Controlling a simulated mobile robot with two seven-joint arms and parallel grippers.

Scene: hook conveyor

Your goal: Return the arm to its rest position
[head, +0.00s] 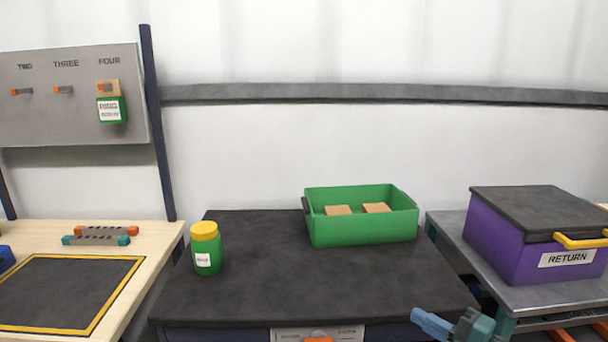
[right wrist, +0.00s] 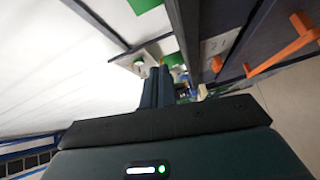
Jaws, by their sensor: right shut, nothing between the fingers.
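My right gripper (head: 420,317) shows at the bottom right of the head view, in front of the black table's right front corner. Its blue fingers are together and hold nothing. In the right wrist view the shut fingers (right wrist: 158,85) point away from the camera, with nothing between them. The rest of the right arm is out of the head view. My left gripper is not in view.
A black table (head: 290,285) holds a green bin (head: 365,230) with two tan blocks and a green jar (head: 207,255) with a yellow lid. A purple RETURN box (head: 510,245) stands right. A hook panel (head: 60,120) and wooden bench (head: 150,245) are left.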

